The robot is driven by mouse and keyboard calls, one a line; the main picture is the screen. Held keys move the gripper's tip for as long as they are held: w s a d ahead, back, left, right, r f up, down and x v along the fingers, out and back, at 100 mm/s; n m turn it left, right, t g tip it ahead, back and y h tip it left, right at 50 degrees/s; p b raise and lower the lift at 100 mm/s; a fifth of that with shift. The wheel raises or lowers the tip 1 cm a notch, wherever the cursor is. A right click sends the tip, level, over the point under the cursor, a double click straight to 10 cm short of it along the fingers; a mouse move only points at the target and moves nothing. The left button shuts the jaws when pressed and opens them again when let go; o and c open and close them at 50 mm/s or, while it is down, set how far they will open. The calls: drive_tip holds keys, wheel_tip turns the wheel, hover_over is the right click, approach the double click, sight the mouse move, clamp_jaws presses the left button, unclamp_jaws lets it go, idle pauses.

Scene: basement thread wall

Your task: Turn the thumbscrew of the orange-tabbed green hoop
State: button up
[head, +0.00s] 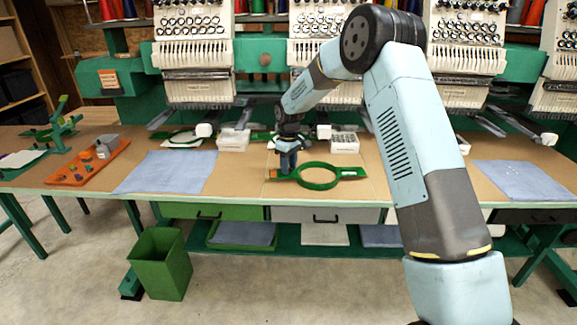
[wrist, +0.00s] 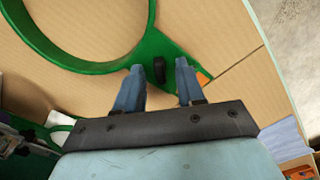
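The green hoop (head: 320,187) with orange tabs lies flat on the tan tabletop in the middle of the head view. Part of its ring (wrist: 95,66) fills the upper left of the wrist view, and an orange tab (wrist: 203,79) shows beside the right finger. A small dark thumbscrew (wrist: 160,70) stands at the hoop's edge. My gripper (head: 287,163) points down over the left end of the hoop. In the wrist view, my gripper (wrist: 160,66) is open, with one blue finger on each side of the thumbscrew and visible gaps. Whether the fingers touch the hoop is unclear.
Embroidery machine heads (head: 325,45) stand behind the table. White boxes (head: 233,139) sit at the back. Blue cloths (head: 168,172) (head: 510,178) lie on either side. An orange tray (head: 90,162) is at left, and a green bin (head: 160,265) stands on the floor.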

wheel_tip(320, 180, up, 14)
drive_tip(key=shift+f, duration=0.15)
idle(0.4)
